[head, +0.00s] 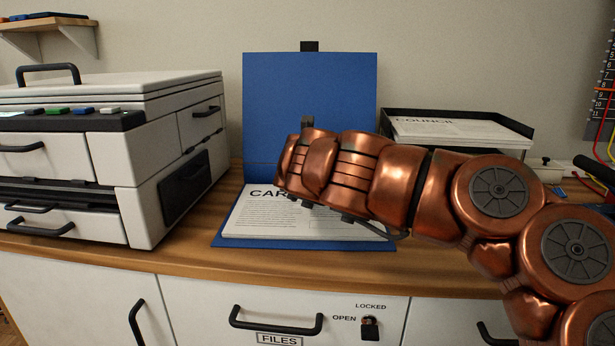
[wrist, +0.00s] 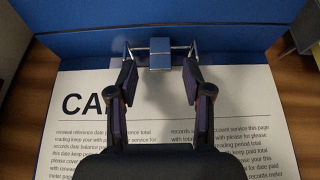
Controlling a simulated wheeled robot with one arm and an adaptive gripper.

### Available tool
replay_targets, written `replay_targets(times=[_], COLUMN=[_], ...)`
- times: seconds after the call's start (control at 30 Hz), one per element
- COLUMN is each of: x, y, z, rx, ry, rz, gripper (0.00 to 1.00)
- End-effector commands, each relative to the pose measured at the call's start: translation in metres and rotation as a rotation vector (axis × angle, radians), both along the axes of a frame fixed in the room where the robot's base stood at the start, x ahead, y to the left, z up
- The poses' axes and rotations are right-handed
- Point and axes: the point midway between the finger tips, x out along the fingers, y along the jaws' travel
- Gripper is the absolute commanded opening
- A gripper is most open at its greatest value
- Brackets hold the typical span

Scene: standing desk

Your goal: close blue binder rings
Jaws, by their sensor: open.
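The blue binder (head: 265,90) lies open on the desk, its cover standing upright at the back and a stack of printed paper (head: 255,222) on its base. In the wrist view, a small blue block (wrist: 160,54) with thin metal ring parts (wrist: 186,48) on both sides sits beyond the paper's top edge. I cannot tell clearly whether the rings are open or shut. My gripper (wrist: 158,70) is open and empty, its fingertips just short of the block, one to each side. In the head view my arm hides the rings and fingertips.
A white printer (head: 100,160) stands at the left. A black tray (head: 455,120) with papers is behind my arm at the right.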

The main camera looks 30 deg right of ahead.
Motion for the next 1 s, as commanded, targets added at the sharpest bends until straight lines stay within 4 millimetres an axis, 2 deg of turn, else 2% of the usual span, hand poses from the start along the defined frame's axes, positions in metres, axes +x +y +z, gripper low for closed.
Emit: replay_targets(times=[0.7,1.0], x=[-0.061,-0.078], y=[0.046,0.059], z=[0.04,0.049], rx=[0.0,0.0], ry=[-0.005,-0.002], rz=[0.004,0.003], gripper=[0.5,0.5])
